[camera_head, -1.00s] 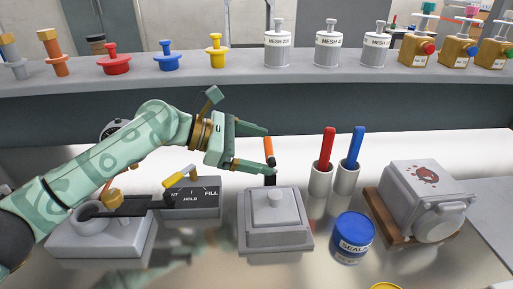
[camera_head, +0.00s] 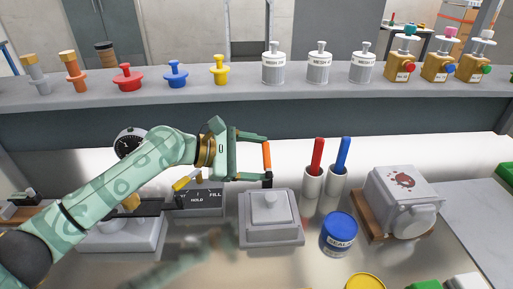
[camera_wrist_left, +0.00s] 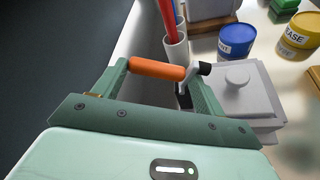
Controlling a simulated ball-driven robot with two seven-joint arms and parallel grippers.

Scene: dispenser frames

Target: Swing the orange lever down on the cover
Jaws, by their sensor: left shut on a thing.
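The orange lever (camera_head: 267,154) stands nearly upright at the back edge of the grey cover (camera_head: 270,232), on a dark pivot. The cover is a square box with a round knob on top. My left gripper (camera_head: 267,158) reaches in from the left behind the cover and is shut on the lever, with one finger at its upper end and the other near its base. In the left wrist view the orange lever (camera_wrist_left: 157,69) lies across between the two fingers, and the cover (camera_wrist_left: 262,100) shows to the right. My right gripper is not in view.
Two white holders with a red (camera_head: 317,155) and a blue stick (camera_head: 343,155) stand right of the lever. A blue can (camera_head: 339,238) and a white container (camera_head: 402,200) stand farther right. A fill/hold device (camera_head: 200,199) stands left, under my arm. A shelf (camera_head: 190,92) runs behind.

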